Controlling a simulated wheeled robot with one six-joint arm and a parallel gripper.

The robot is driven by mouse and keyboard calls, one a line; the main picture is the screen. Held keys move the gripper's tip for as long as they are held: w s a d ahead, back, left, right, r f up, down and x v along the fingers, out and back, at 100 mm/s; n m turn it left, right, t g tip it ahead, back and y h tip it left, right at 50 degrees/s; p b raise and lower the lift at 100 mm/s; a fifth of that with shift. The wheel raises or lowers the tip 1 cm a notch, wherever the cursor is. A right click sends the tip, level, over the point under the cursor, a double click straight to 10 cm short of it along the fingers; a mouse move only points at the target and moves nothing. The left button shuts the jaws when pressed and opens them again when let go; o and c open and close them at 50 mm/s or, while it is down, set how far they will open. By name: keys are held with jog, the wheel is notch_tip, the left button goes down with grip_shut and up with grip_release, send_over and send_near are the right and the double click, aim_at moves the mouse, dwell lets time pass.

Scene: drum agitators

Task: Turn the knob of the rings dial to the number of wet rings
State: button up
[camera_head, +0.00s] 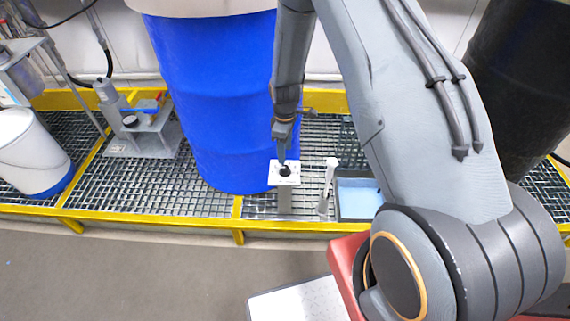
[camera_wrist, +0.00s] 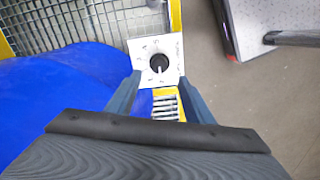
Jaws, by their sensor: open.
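The rings dial (camera_head: 285,180) is a white square plate on a short grey post in front of the blue drum. Its black knob (camera_head: 285,171) sits in the middle. My gripper (camera_head: 282,158) is just above the dial, pointing down. Wet rings cannot be made out.
The blue drum (camera_head: 215,90) stands close behind and left of the dial. A white upright piece (camera_head: 329,180) and a tray with a light blue inside (camera_head: 358,198) are to its right. A yellow-edged grating (camera_head: 150,195) lies beneath. A black drum (camera_head: 520,85) stands right, a white bucket (camera_head: 30,150) left.

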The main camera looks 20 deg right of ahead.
aim_at(285, 167)
jog(key=shift+w+f+p, duration=0.1)
jog(key=shift+f+p, duration=0.5)
jog(key=shift+f, duration=3.65)
jog(key=c, duration=1.1)
jog(key=shift+o, duration=0.2)
